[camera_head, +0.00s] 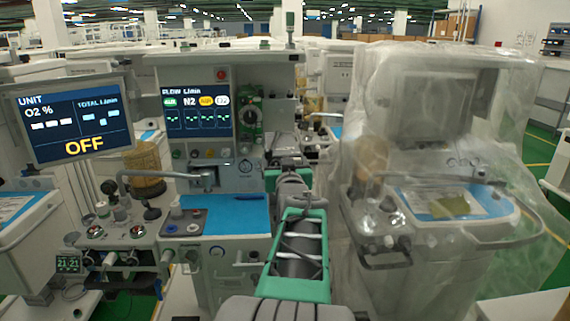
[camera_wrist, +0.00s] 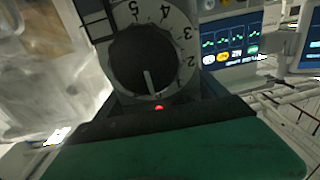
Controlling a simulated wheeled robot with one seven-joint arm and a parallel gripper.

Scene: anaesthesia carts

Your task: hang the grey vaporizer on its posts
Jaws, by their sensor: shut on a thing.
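The grey vaporizer fills the top middle of the wrist view, with its round white numbered dial and black knob (camera_wrist: 143,62) facing the camera. My gripper (camera_wrist: 155,118) is shut on it, just below the dial; the fingertips are mostly hidden. In the head view my arm reaches forward at the centre, right beside the anaesthesia cart (camera_head: 225,228), and its links hide most of the gripper and the held vaporizer. A green vaporizer (camera_head: 250,140) with a dark dial is mounted on the cart, left of my arm's end. I cannot make out the bare posts.
The cart's blue-topped work surface (camera_head: 225,214) and flow screen (camera_head: 196,110) are left of my arm. A monitor reading OFF (camera_head: 75,120) juts out further left. A plastic-wrapped machine (camera_head: 430,190) stands close on the right, leaving a narrow gap for my arm.

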